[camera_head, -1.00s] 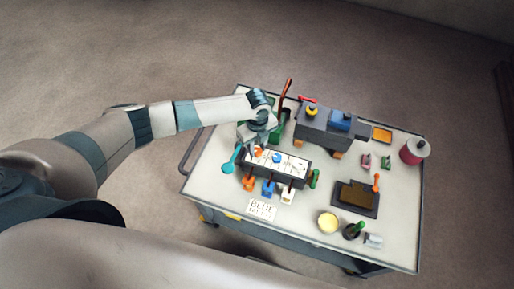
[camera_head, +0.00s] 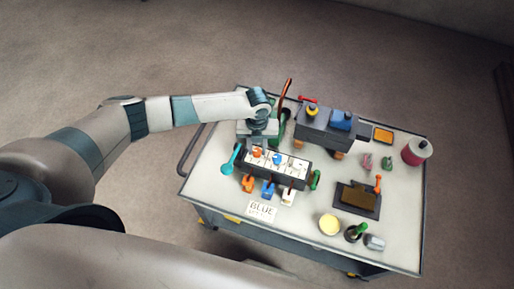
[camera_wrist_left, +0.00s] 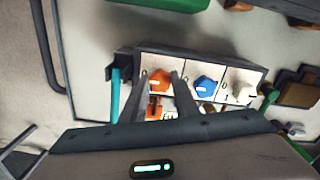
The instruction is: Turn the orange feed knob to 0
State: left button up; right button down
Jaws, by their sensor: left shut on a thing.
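The orange feed knob (camera_wrist_left: 159,81) sits at the left end of the white top of a dark control box (camera_head: 280,165). It also shows in the head view (camera_head: 257,153). My left gripper (camera_wrist_left: 160,77) points down over it, with one finger on each side of the knob, shut on it. A pale mark shows on the knob, but I cannot read which number it points to. The blue knob (camera_wrist_left: 206,84) and a white knob (camera_wrist_left: 243,89) stand to its right. My right gripper is not in view.
A teal lever (camera_head: 229,160) stands at the box's left end. Orange, blue and white levers hang along its front. A dark grey block (camera_head: 325,129) with yellow and blue parts stands behind. A card reading BLUE (camera_head: 262,210) lies in front.

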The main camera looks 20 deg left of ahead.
pick_arm(q)
jog(key=shift+r, duration=0.1)
jog(key=o, duration=1.1)
jog(key=shift+c, duration=0.2)
notch_tip(320, 180, up, 13)
jog(key=b, duration=0.2)
notch_tip(320, 180, up, 4)
jog(key=b, duration=0.1)
send_over(257, 151)
jog(key=shift+r, duration=0.2)
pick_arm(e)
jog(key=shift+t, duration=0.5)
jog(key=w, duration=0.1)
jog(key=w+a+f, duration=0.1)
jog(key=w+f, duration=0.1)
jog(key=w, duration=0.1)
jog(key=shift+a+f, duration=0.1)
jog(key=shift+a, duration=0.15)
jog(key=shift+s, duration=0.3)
